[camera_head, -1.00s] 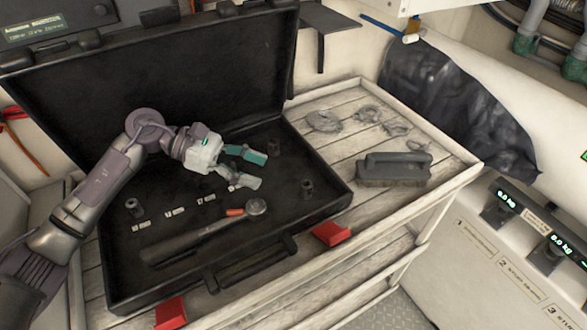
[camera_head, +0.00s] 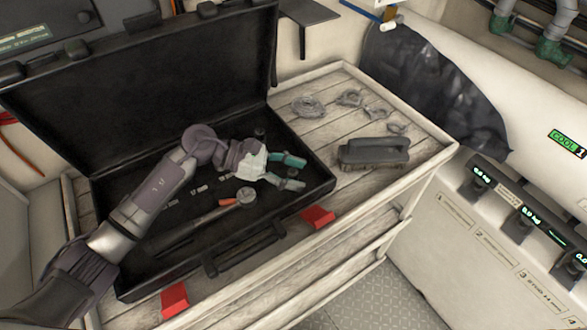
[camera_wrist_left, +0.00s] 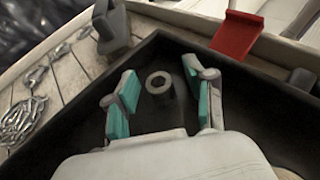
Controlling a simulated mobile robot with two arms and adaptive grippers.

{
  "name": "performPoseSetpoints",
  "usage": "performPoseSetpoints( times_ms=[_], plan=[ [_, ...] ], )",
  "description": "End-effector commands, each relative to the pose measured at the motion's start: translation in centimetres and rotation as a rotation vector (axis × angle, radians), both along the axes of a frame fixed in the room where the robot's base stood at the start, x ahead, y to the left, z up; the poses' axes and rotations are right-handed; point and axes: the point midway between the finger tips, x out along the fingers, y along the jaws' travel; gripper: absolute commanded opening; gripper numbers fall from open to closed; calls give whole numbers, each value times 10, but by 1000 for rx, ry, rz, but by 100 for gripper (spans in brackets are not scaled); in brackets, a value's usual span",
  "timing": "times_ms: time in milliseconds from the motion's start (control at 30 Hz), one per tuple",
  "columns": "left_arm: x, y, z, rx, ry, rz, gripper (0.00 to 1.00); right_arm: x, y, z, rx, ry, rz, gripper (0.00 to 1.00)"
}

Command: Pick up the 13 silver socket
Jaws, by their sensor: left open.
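A silver-grey socket (camera_wrist_left: 159,83) stands upright on the black floor of the open case (camera_head: 222,257), near a corner of its tray. My left gripper (camera_head: 293,173) is open over that corner. In the left wrist view its teal-padded fingers (camera_wrist_left: 163,98) are on either side of the socket, with a gap on both sides. No size mark is readable on the socket. Another dark socket (camera_head: 260,133) stands farther back in the case. Small white labels (camera_head: 198,189) lie on the case floor, partly beside my arm.
A ratchet (camera_head: 245,195) with an orange band lies in the case. Red latches (camera_head: 318,217) are at the case's front. The case walls surround my gripper.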

Motion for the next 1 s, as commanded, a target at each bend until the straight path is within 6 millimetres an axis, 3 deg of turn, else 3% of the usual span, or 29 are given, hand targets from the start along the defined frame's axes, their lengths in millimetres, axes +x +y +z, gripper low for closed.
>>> performPoseSetpoints(
  times_ms=[200,533,867,1000],
  plan=[
    [0,0,-1,1,0,1,54,-1,2,-1,2,2,0,40],
    [0,0,-1,0,0,1,0,-4,6,-1,7,6,-1,40],
    [1,0,2,0,-1,1,0,-4,6,0,7,8,0,40],
    [1,0,17,0,-4,0,0,-5,4,7,5,8,1,40]
  ],
)
